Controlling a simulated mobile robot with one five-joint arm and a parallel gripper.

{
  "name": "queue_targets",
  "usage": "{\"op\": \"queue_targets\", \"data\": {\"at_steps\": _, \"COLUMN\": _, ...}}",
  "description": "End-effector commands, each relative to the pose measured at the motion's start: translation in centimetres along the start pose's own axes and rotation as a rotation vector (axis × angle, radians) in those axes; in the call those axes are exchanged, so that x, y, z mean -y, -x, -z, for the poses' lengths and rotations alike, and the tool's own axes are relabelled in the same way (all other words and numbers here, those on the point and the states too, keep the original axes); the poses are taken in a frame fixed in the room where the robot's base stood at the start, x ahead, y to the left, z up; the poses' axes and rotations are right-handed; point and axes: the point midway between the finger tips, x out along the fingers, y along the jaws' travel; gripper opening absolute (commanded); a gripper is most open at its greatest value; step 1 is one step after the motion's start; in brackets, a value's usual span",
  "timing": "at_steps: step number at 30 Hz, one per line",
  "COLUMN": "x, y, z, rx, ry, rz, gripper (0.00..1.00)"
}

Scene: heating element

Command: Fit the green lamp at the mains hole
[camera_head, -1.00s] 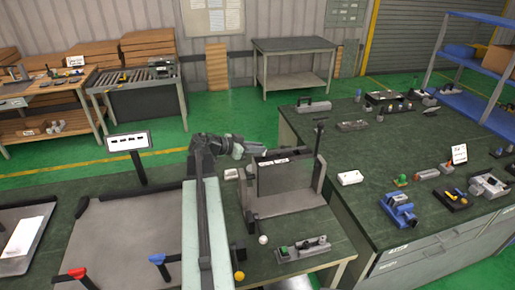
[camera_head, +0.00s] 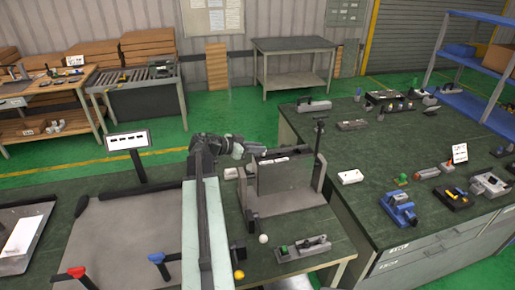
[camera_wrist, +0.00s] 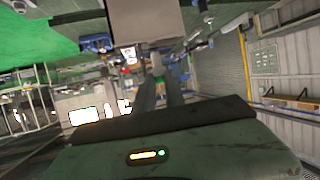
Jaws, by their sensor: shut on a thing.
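My gripper (camera_head: 250,149) is at the end of my arm, by the upper left edge of an upright dark panel (camera_head: 284,176) on the near bench. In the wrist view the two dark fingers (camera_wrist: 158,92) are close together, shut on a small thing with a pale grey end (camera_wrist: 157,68). White labels lie along the panel's top edge. The mains hole cannot be made out in either view. A small green part (camera_head: 403,178) stands on the right bench.
A grey fixture with a green block (camera_head: 284,250), a white ball (camera_head: 263,239) and a yellow ball (camera_head: 239,275) sit in front of the panel. A thin dark post (camera_head: 319,135) rises at its right. The right bench carries a blue device (camera_head: 401,210) and several small parts.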

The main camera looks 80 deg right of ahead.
Motion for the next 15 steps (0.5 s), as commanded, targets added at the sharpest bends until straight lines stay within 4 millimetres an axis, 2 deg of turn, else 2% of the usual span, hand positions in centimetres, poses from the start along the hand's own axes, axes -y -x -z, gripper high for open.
{"op": "queue_targets", "data": {"at_steps": 15, "x": 0.0, "y": -0.6, "z": -1.3, "rx": 0.0, "ry": 0.0, "rz": 0.0, "gripper": 0.0}}
